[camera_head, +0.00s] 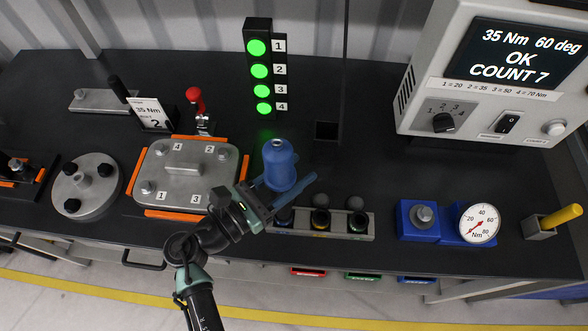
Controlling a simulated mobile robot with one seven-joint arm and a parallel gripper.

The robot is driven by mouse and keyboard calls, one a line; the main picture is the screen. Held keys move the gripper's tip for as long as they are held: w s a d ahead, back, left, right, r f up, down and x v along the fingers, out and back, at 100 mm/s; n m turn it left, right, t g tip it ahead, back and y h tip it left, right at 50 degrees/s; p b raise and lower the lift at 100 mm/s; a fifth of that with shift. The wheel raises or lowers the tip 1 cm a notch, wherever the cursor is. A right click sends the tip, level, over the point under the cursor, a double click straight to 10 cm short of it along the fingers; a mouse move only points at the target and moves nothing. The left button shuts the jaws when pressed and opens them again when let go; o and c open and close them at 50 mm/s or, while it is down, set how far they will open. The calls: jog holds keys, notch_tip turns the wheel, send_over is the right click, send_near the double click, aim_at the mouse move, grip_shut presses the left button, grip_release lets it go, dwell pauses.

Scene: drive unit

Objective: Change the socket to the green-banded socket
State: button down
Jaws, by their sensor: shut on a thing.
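A blue rounded tool (279,160) with a pale tip on top stands upright in my gripper (285,188), which is shut on it. The tool is just above or at the left end of a grey socket rack (338,235); I cannot tell whether its lower end touches the rack, as the gripper hides it. The rack holds dark sockets: one with a yellow band (321,222) in the middle and one that looks green-banded (357,224) at the right. A dark blue-tinted one (284,216) shows at the left, partly hidden by the gripper.
A bolted cover plate (160,190) with orange edging lies left of my gripper. The light column (259,70) shows several green lamps. The controller (490,75) reads 35 Nm, OK, COUNT 7. A blue tester with a dial gauge (479,223) stands right of the rack. Bench behind the rack is clear.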

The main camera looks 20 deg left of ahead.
jog(key=shift+r+p, duration=2.25)
jog(key=shift+p, duration=0.25)
jog(key=shift+w+d, duration=0.1)
